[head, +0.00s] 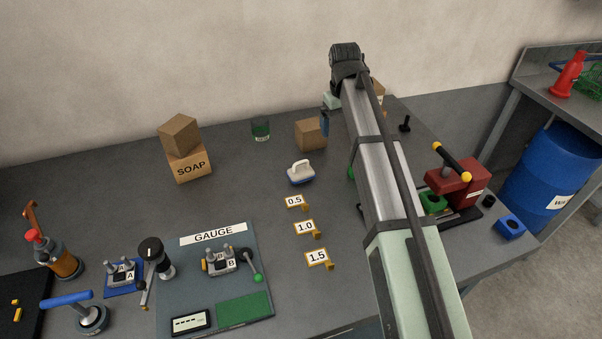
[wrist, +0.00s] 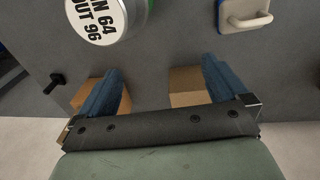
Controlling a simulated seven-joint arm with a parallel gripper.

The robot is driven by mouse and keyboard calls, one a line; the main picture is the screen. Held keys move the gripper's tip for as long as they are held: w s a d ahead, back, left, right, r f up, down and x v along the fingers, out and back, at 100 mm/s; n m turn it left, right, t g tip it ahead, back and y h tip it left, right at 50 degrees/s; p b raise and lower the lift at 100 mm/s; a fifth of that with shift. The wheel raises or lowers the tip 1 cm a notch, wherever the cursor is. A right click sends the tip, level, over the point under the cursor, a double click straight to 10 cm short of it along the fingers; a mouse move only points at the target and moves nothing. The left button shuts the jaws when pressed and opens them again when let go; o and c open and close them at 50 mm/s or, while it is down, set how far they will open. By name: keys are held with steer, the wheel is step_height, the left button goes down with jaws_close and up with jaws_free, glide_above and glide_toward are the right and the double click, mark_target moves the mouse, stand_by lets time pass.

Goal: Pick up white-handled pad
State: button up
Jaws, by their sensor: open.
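The white-handled pad (head: 300,174) stands on the grey bench in the head view, a white loop handle above a blue-edged base. In the wrist view the pad (wrist: 244,14) is at the top right, cut by the frame edge. My gripper (wrist: 160,76) is open, with two blue fingers apart and nothing held between them. The pad lies outside the fingers, beyond the right finger's tip. In the head view my arm hides most of the gripper; only a blue finger piece (head: 325,123) shows, behind and right of the pad.
A cardboard box (head: 310,134) and a dark green can (head: 260,129) stand behind the pad. Number tags, such as 0.5 (head: 296,202), are in front. A round labelled can (wrist: 112,14) lies ahead of the left finger. Boxes show under both fingers.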

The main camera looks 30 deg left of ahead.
steer(key=shift+n+g, duration=0.4)
steer(key=shift+g, duration=0.2)
steer(key=s+a, duration=0.2)
steer(key=s, duration=0.1)
steer(key=s+a, duration=0.5)
steer(key=s, duration=0.2)
steer(key=shift+a+r, duration=0.2)
steer(key=shift+r, duration=0.15)
glide_above(301, 170)
steer(key=f, duration=0.7)
steer(key=shift+w+f, duration=0.3)
steer(key=shift+f, duration=0.1)
steer(key=shift+s+f, duration=0.15)
steer(key=shift+f, duration=1.2)
steer(key=shift+s+f, duration=0.15)
steer(key=shift+f, duration=1.15)
steer(key=c, duration=1)
